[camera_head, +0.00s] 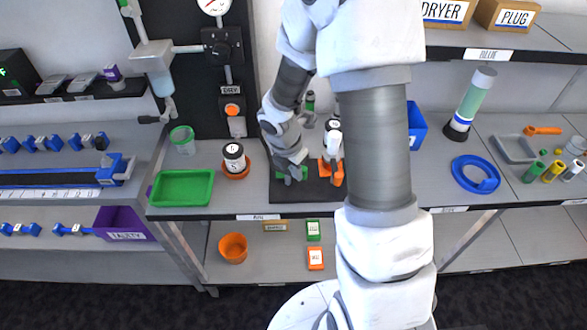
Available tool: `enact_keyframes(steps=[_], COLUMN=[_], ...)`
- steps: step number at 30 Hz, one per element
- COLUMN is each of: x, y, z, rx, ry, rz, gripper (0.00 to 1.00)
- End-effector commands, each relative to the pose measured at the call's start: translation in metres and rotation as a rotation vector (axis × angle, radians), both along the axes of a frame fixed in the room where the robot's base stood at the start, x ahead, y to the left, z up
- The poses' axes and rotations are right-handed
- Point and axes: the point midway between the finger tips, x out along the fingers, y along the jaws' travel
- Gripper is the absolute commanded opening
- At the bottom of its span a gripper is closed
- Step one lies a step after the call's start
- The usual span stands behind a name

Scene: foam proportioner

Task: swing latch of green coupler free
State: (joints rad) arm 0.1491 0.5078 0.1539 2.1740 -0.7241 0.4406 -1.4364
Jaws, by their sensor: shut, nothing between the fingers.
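My arm crosses the middle of the view and hides part of the bench behind it. My gripper (290,177) points down over the dark mat (297,195) on the bench and is shut with nothing seen in it. A small green part (304,173), probably of the green coupler, shows right beside the fingertips, mostly hidden behind the gripper. I cannot tell whether they touch. The latch cannot be made out. An orange piece (331,172) stands on the mat just right of the gripper, with a white and dark cylinder (332,138) at its top.
A green tray (182,187) and a labelled jar in an orange dish (235,161) stand left of the mat. A blue bin (416,126) and blue ring (475,174) are to the right. Pipework and a gauge (214,5) rise at the back left. The bench front between is clear.

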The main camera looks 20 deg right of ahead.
Motion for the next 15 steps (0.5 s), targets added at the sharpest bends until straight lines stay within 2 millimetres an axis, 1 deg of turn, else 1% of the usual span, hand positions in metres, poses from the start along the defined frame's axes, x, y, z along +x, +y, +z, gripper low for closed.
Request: enact_keyframes(steps=[6, 15], x=[0.0002, 0.0006], y=[-0.0028, -0.0032], z=[0.0004, -0.0003], rx=[0.0, 0.0], ry=[0.0, 0.0], rz=[0.05, 0.064], gripper=[0.0, 0.0])
